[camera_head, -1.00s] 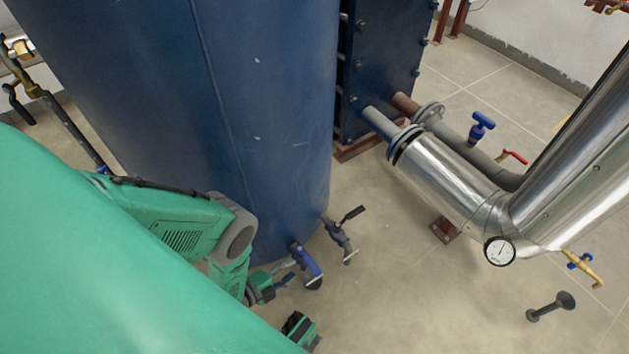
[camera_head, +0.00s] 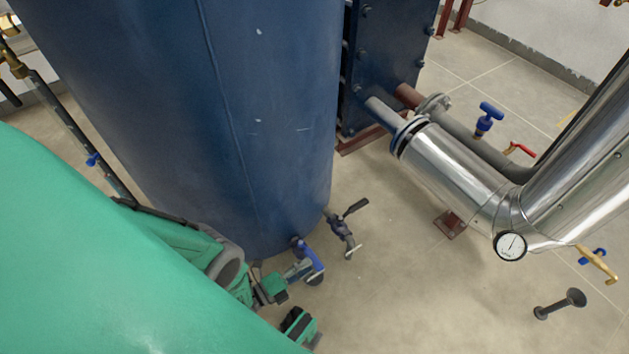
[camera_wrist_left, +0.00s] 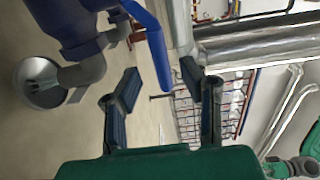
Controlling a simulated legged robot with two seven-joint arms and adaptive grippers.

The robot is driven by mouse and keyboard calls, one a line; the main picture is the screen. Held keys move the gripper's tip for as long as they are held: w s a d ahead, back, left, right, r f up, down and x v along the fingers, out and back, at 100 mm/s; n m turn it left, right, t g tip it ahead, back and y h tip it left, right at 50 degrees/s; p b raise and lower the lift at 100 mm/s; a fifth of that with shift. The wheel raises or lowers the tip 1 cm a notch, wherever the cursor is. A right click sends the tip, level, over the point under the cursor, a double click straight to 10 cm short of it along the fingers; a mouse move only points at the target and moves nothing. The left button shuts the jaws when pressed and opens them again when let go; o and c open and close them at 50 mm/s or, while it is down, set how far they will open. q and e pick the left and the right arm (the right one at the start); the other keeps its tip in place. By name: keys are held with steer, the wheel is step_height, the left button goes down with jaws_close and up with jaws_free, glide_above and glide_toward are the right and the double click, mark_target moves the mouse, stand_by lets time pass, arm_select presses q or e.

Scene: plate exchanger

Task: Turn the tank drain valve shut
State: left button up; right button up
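At the foot of the large blue tank (camera_head: 265,130) is a drain valve with a blue lever handle (camera_head: 311,257). Its blue handle (camera_wrist_left: 150,45) also shows in the left wrist view, above a grey elbow outlet (camera_wrist_left: 85,70). My left gripper (camera_head: 298,270) is right beside this valve. In the left wrist view my left gripper (camera_wrist_left: 160,85) is open, its two dark fingers apart, with the handle's end between or just beyond the fingertips; contact cannot be told. I cannot make out my right gripper for certain.
A second valve with a black lever (camera_head: 341,230) stands close on the right. A shiny clad pipe (camera_head: 455,175) with a round gauge (camera_head: 510,246) runs further right. A small dark funnel-topped stub (camera_head: 562,303) stands on the floor. The floor between is clear.

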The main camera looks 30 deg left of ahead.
mark_target(315, 260)
arm_select(q)
steer(key=shift+x, duration=1.8)
steer(key=shift+d, duration=0.1)
steer(key=shift+s, duration=0.1)
jaws_close()
